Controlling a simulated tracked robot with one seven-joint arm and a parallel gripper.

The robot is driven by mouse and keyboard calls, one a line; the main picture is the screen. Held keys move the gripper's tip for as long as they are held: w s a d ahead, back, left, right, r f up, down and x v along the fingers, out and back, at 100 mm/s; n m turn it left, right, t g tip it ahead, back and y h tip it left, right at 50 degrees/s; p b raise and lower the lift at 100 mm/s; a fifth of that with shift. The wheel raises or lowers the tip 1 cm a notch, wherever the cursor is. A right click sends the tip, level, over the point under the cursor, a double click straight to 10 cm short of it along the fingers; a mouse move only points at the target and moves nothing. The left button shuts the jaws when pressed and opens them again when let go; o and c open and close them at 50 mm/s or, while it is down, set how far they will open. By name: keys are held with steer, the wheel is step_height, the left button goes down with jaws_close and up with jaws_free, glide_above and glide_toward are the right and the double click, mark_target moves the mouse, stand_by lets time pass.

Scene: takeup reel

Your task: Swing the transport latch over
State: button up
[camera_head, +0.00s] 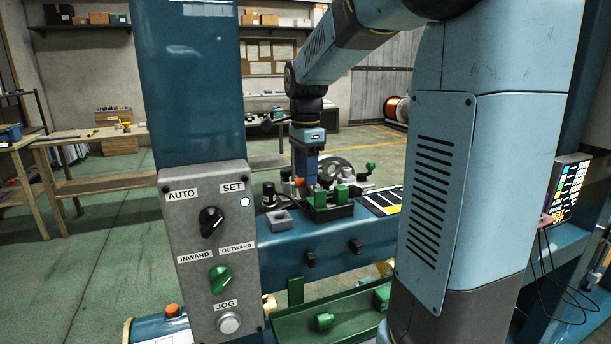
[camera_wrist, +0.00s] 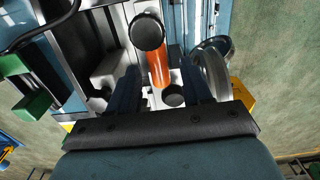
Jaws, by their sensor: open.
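An orange bar with black round ends (camera_wrist: 158,66), which looks like the transport latch, lies between the two fingers of my gripper (camera_wrist: 163,82) in the wrist view. The fingers stand apart on either side of it, and I cannot tell whether either one touches it. In the head view my gripper (camera_head: 309,184) points down at the fittings on the blue machine beam. A small orange part (camera_head: 298,182) shows just left of it there. Most of the latch is hidden in the head view by my gripper and the parts around it.
Green blocks (camera_head: 341,194) on a dark base stand close to my gripper. A metal handwheel (camera_head: 338,166) is behind it, and a black knob (camera_head: 269,190) is to its left. A grey control panel (camera_head: 211,250) on a blue post stands in the left foreground.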

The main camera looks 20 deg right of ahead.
steer(key=shift+r, duration=2.45)
